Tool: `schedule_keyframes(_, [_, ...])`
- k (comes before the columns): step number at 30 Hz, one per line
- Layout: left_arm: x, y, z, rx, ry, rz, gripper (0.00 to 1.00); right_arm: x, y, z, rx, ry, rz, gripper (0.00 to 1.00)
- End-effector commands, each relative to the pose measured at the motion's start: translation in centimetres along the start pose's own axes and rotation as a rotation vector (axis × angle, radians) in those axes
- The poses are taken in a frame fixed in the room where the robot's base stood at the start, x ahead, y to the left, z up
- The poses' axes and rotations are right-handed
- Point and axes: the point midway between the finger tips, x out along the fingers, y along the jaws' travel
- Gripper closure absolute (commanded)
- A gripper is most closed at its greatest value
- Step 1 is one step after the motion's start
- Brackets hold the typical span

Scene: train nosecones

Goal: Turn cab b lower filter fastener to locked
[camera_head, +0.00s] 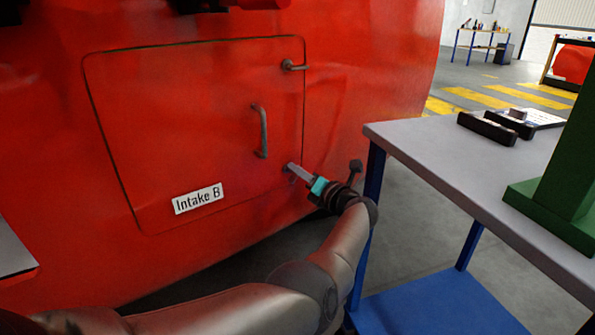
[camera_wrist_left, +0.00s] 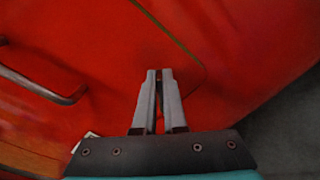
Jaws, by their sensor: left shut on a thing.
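The red hatch panel (camera_head: 180,120) labelled "Intake B" (camera_head: 198,198) lies flush in the red nosecone, its outline closed. The lower filter fastener (camera_head: 287,165) is at the panel's lower right; my fingers hide most of it, so I cannot tell its angle. My left gripper (camera_head: 293,170) is at this fastener, its fingers nearly together and shut on it. In the left wrist view the two grey fingertips (camera_wrist_left: 160,74) point at the red panel near its rounded corner. The upper fastener (camera_head: 294,66) points right, across the panel edge. My right gripper is not in view.
A bent grab handle (camera_head: 262,132) stands out from the panel above my gripper; it also shows in the left wrist view (camera_wrist_left: 40,88). A grey-topped table (camera_head: 430,150) with blue legs stands close to the right of my left arm, with a green stand (camera_head: 562,190) on it.

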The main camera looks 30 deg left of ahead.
Motion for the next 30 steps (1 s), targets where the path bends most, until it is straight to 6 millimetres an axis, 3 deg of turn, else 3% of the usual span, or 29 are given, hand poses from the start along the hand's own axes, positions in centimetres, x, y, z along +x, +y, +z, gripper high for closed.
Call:
schedule_keyframes(18, [-0.01,-0.71,-0.29,0.571,0.002,-0.002,1.0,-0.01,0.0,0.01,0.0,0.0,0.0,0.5])
schedule_keyframes(30, [0.02,-0.88,-0.42,0.802,0.001,-0.001,1.0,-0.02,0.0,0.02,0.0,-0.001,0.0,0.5])
